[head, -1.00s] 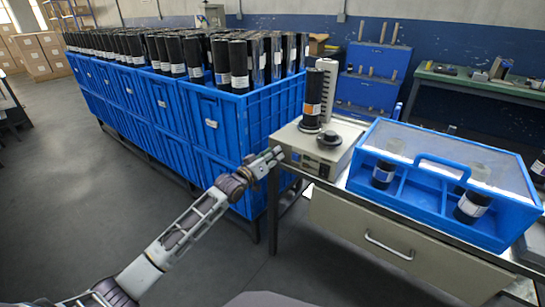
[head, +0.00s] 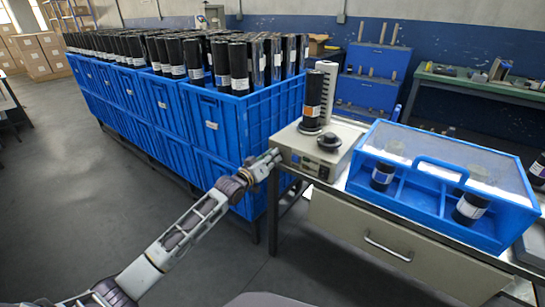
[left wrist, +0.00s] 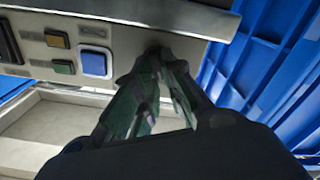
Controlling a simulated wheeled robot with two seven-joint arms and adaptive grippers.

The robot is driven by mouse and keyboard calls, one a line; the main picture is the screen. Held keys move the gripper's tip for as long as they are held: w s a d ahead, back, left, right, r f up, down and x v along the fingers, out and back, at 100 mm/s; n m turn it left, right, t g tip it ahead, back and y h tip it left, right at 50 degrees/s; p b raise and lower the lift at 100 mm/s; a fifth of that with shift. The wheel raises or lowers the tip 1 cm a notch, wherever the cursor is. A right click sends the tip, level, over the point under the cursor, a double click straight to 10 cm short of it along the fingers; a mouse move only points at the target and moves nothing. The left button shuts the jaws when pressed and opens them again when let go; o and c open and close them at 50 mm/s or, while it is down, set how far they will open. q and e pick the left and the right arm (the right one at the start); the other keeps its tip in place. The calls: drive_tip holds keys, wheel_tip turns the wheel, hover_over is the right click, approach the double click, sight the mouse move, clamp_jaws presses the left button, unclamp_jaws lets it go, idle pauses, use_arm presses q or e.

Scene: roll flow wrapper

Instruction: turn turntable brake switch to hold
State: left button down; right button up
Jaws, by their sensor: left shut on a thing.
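The turntable unit is a beige box (head: 301,158) at the left end of the bench, with a black labelled roll (head: 313,100) standing on it and a dark round knob (head: 329,141) on top. My right gripper is out of view.
A blue clear-lidded case (head: 440,185) stands on the bench to the right, above a drawer (head: 385,240). Tall blue crates (head: 225,135) full of black rolls stand close on the left of my gripper. The floor in front is clear.

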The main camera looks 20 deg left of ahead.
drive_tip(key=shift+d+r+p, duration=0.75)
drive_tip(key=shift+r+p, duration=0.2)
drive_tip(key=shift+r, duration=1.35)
use_arm(q)
drive_tip(key=m+p, duration=0.2)
drive_tip(key=m, duration=0.1)
drive_tip(key=m+p, duration=0.2)
drive_tip(key=m, duration=0.1)
drive_tip(key=d+m+p, duration=0.1)
drive_tip(key=m+p, duration=0.2)
drive_tip(key=shift+s+m, duration=0.15)
drive_tip(key=shift+m, duration=0.25)
drive_tip(key=shift+f+m+p, duration=0.1)
drive_tip(key=shift+m+p, duration=0.25)
drive_tip(key=shift+m, duration=0.55)
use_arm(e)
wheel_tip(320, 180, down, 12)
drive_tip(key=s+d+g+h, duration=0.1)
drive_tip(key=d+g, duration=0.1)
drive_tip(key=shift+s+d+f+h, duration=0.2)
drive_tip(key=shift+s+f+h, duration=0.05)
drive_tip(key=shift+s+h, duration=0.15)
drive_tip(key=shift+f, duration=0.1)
use_arm(q)
drive_tip(key=c, duration=1.5)
unclamp_jaws()
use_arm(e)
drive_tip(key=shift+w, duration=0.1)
